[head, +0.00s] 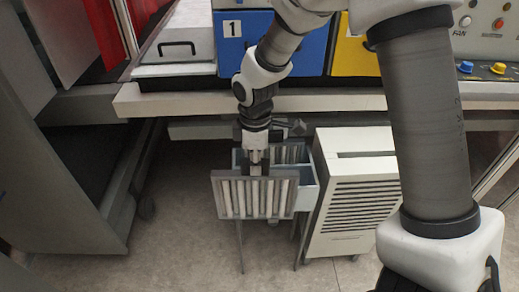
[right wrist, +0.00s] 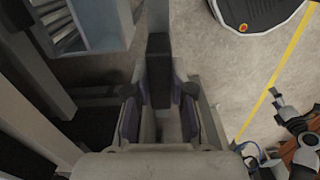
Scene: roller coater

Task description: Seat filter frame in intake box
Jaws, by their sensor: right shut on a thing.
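A grey filter frame (head: 255,196) with pale upright pleats hangs upright below my right gripper (head: 256,163). The gripper is shut on the frame's dark handle, which also shows between the fingers in the right wrist view (right wrist: 159,70). The held frame is in front of an open light-blue bin on legs (head: 307,198) and hides much of it. Another pleated frame (head: 291,153) shows in the bin behind. The white louvred intake box (head: 355,205), with a slot in its top, stands just right of the bin. My left gripper is not in view.
A bench edge (head: 270,98) runs across behind and above, with blue (head: 300,45) and yellow (head: 352,55) panels. A grey cabinet (head: 60,180) stands at the left. Floor (head: 175,215) is clear between the cabinet and the bin.

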